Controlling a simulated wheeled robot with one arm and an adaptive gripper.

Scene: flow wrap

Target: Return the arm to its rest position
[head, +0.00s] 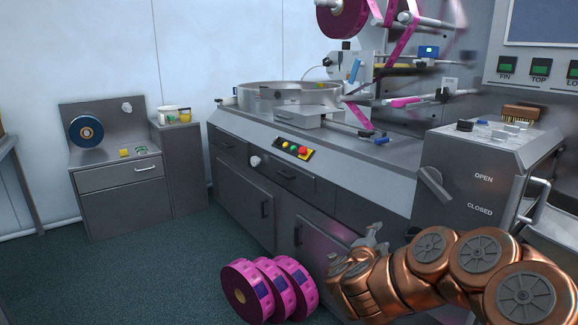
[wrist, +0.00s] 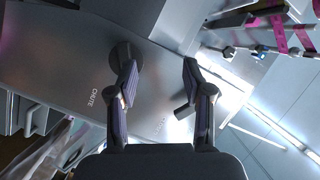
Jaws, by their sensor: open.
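My copper-coloured arm (head: 440,265) reaches in from the lower right of the head view. My gripper (head: 372,236) is at its far end, low in front of the grey machine cabinet. In the wrist view, my gripper (wrist: 158,88) shows two dark fingers spread apart with nothing between them. Behind the fingers is a grey metal panel (wrist: 75,60) marked "CHUTE". A dark round knob on the panel lies behind the left finger, and a dark lever shows beside the right finger.
Several pink film rolls (head: 240,290) stand on the floor left of my arm. The wrapping machine (head: 350,150) fills the middle. A control box (head: 470,185) marked "OPEN" and "CLOSED" stands at right, above my arm. A side cabinet (head: 122,205) is at left. The floor between is clear.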

